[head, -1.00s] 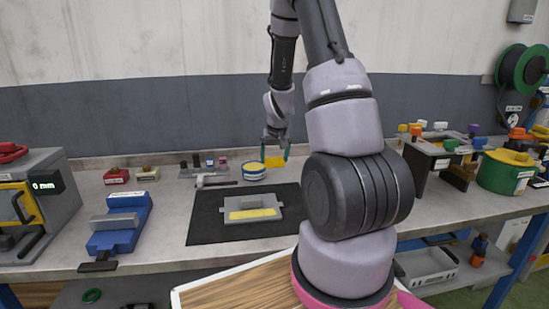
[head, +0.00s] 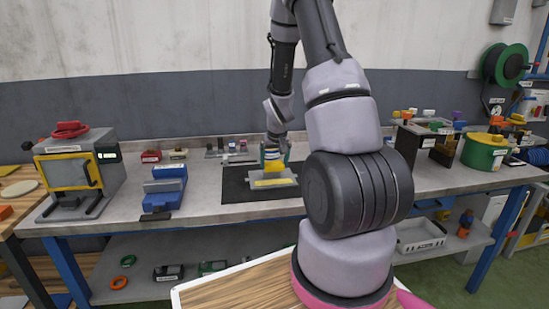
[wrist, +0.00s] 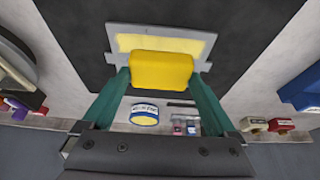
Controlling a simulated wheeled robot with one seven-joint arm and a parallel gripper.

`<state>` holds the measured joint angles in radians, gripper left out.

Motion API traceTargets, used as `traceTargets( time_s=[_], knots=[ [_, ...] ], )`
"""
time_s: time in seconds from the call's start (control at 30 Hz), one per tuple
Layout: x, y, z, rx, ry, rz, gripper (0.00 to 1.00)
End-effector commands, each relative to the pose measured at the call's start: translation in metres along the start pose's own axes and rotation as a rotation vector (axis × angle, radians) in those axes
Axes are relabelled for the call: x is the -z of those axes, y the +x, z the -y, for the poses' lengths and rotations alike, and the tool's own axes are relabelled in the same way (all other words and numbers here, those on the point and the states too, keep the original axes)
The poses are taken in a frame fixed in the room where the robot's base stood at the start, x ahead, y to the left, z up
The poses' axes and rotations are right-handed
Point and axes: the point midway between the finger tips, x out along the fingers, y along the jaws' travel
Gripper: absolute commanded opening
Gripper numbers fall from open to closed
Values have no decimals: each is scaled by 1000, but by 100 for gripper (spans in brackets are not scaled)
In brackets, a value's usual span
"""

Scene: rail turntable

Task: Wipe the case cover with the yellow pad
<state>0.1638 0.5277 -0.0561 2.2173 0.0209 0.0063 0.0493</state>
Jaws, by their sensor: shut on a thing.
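My gripper (head: 274,163) is shut on the yellow pad (wrist: 161,71), which sits between the two green fingers in the wrist view. The pad also shows in the head view (head: 275,173). The grey case cover (wrist: 200,47) with a pale yellow area on its top lies on the black mat (wrist: 80,53). In the head view the cover (head: 288,181) is just in front of and below the pad. The pad overlaps the cover's edge in both views; I cannot tell whether they touch. The gripper hides part of the cover's far side.
A round tin with a blue and white label (wrist: 145,114) stands near the mat. A blue vise (head: 166,188) and a grey machine (head: 105,165) stand to the left.

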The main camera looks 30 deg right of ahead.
Motion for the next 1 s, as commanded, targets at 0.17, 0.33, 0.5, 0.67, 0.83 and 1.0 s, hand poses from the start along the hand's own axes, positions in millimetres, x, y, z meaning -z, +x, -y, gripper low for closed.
traceTargets(
  time_s=[0.17, 0.33, 0.5, 0.67, 0.83, 1.0],
  knots=[
    [-10, 21, 0, 0, 0, 3, 48],
    [-16, 37, 0, 0, 0, 2, 48],
    [-20, 47, 0, 1, -1, 0, 48],
    [-21, 51, 0, 1, -1, 0, 48],
    [-21, 52, 0, 1, -1, -1, 48],
    [-21, 51, 0, 0, 0, 0, 48]
  ],
)
